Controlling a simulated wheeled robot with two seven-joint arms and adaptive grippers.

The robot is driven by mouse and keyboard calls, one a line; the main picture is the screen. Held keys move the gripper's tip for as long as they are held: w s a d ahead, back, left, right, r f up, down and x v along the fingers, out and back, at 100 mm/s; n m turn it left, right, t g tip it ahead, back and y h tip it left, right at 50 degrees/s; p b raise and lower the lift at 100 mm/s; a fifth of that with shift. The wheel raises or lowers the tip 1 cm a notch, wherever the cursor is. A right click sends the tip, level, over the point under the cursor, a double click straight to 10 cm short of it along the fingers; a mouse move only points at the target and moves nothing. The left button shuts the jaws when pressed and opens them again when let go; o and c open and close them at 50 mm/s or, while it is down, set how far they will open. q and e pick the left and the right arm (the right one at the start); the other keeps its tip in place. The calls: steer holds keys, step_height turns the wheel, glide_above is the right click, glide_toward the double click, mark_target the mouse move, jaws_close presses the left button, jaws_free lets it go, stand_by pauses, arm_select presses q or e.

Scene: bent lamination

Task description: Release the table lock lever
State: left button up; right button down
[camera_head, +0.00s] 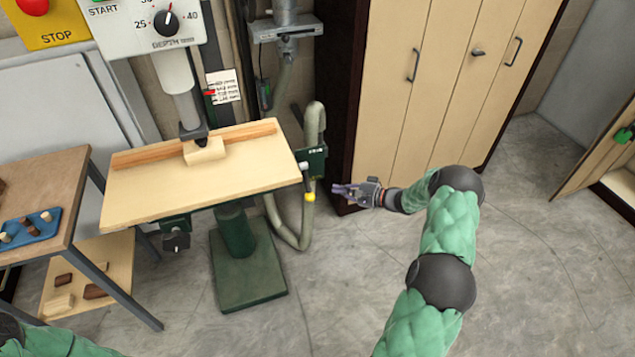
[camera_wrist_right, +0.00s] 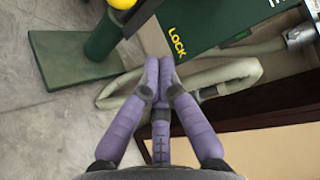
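The table lock lever (camera_head: 308,184) hangs at the right edge of the drill press table (camera_head: 160,195). It is dark with a yellow tip and points downward, beside a dark green plate. In the right wrist view its yellow knob (camera_wrist_right: 122,3) shows at the top edge, left of the plate marked LOCK (camera_wrist_right: 185,42). My right gripper (camera_head: 335,189) is to the right of the lever, apart from it. Its purple fingers (camera_wrist_right: 159,68) meet at the tips in the wrist view, with nothing between them. My left gripper is out of view; only part of its arm shows at the lower left.
A grey hose (camera_head: 310,125) loops behind the lever down to the floor. Tall cabinets (camera_head: 400,120) stand behind my right gripper. The green press base (camera_head: 250,262) is below the table. A workbench with a blue tray (camera_head: 30,230) stands left. Floor on the right is clear.

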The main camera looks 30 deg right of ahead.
mark_target(307, 182)
steer(key=shift+s+a+r, duration=0.1)
steer(key=b+x, duration=0.3)
steer(key=x, duration=0.6)
steer(key=shift+a+f, duration=0.1)
steer(key=shift+f, duration=0.1)
steer(key=shift+w+a+b, duration=0.2)
steer(key=shift+w+b, duration=0.1)
steer(key=shift+b, duration=0.15)
steer(key=s, duration=0.1)
steer(key=s+a+r+b, duration=0.1)
steer(key=s, duration=0.1)
steer(key=shift+s+a+r, duration=0.15)
steer(key=shift+a+r, duration=0.05)
